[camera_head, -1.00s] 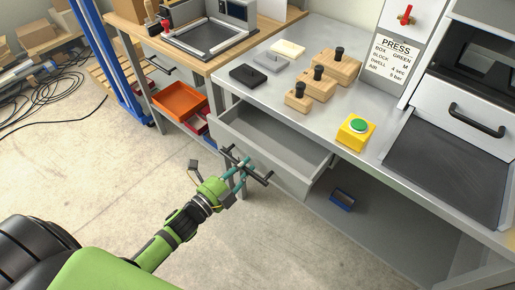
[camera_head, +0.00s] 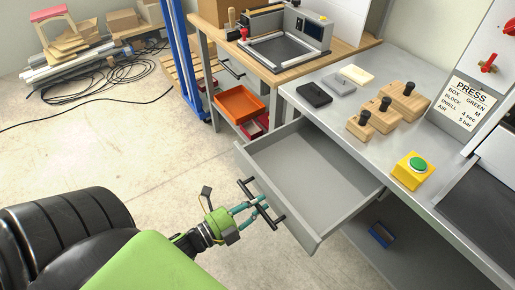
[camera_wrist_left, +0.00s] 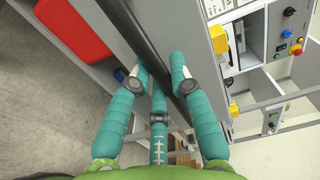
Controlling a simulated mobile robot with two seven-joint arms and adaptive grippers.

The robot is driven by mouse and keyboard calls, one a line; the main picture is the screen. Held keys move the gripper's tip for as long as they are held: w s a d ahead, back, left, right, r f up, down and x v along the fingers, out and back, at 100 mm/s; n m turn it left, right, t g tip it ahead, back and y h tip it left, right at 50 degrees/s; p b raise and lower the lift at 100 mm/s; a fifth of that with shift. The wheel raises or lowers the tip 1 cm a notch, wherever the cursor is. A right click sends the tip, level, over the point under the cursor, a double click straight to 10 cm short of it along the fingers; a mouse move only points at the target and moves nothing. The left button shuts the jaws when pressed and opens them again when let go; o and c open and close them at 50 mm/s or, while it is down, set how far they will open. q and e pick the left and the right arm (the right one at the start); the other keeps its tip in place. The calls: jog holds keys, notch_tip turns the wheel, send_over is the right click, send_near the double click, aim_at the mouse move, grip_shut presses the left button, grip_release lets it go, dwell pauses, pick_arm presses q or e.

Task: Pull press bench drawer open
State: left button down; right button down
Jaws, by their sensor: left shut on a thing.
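The press bench drawer (camera_head: 310,165) is a grey tray under the metal bench top. It stands well out from the bench and its inside looks empty. Its dark bar handle (camera_head: 270,217) runs along the front. My left gripper (camera_head: 262,205), green with teal fingers, is shut on this handle. In the left wrist view the teal fingers (camera_wrist_left: 160,84) sit on both sides of the dark bar (camera_wrist_left: 158,45). The drawer front hides part of the drawer's inside. My right gripper is in neither view.
On the press bench (camera_head: 345,112) are wooden blocks with black knobs (camera_head: 384,115), flat pads (camera_head: 314,94) and a yellow box with a green button (camera_head: 412,170). A blue item (camera_head: 381,235) lies on the lower shelf. An orange bin (camera_head: 238,103) stands under the neighbouring bench.

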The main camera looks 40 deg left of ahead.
pick_arm(q)
jog(key=c, duration=1.1)
grip_release()
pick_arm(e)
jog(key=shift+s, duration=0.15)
pick_arm(q)
jog(key=v, duration=1.2)
